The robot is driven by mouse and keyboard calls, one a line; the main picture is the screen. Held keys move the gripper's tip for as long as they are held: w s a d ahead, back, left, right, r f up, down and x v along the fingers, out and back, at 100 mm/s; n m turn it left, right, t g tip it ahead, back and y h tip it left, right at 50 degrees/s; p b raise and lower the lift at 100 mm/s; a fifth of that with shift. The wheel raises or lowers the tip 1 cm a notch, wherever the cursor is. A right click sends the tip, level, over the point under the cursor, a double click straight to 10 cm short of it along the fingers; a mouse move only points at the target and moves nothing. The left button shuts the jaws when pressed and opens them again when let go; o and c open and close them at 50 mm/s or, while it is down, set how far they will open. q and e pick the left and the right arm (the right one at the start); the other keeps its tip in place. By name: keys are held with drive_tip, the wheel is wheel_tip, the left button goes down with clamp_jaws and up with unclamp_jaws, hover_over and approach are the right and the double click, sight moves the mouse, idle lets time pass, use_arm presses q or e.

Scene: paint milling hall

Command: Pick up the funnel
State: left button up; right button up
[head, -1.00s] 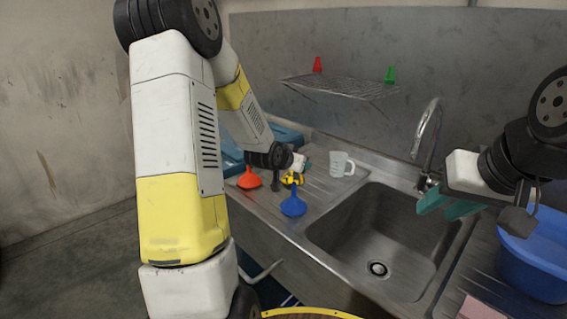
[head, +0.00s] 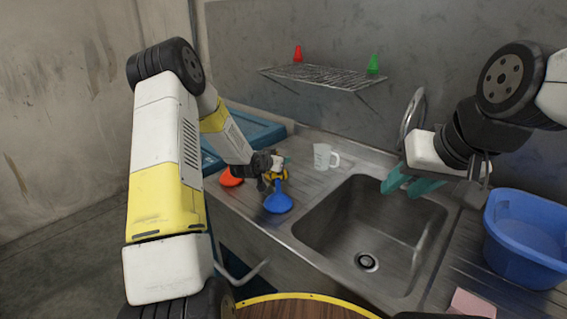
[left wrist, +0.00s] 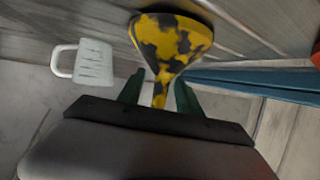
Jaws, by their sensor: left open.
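A yellow funnel with black patches (head: 277,175) is on the steel drainboard, partly hidden in the head view by my left gripper (head: 286,161). In the left wrist view the patched funnel (left wrist: 172,38) shows large, its narrow stem between the two dark green fingers of my open left gripper (left wrist: 160,96). Gaps show beside the stem, so the fingers do not look closed on it. A blue funnel (head: 278,201) stands nearer the front edge, and an orange-red funnel (head: 231,178) stands to the left. My right gripper (head: 409,185) looks open and empty above the sink.
A white measuring jug (head: 322,157) stands right of the patched funnel. The sink (head: 350,215) has a tap (head: 412,110) behind it. A blue basin (head: 528,240) is at the right. A wire shelf (head: 325,76) holds a red and a green item.

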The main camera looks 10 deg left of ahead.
use_arm(q)
drive_tip(key=shift+w, duration=0.1)
drive_tip(key=shift+c, duration=0.4)
clamp_jaws()
